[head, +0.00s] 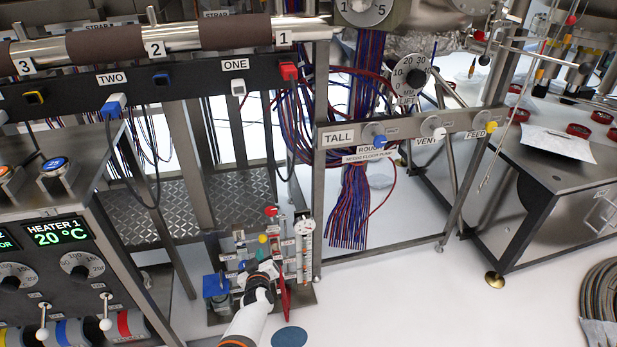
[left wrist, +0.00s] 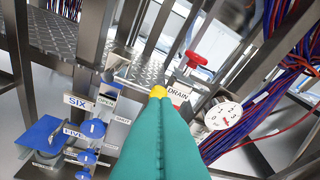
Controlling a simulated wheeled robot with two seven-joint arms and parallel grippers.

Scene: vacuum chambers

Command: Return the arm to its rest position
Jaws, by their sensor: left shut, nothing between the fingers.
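My left arm comes up from the bottom of the head view, white with dark joints. Its gripper (head: 263,262) is over the low valve stand beside the frame leg, and its fingers are small and hard to make out there. My right gripper is in neither view.
Blue valve handles (left wrist: 93,128) and a small dial (left wrist: 222,115) flank the gripper. The TALL panel (head: 340,136) and wire bundles (head: 352,205) stand right of it, the heater console (head: 60,235) left. White floor (head: 400,300) is open to the right.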

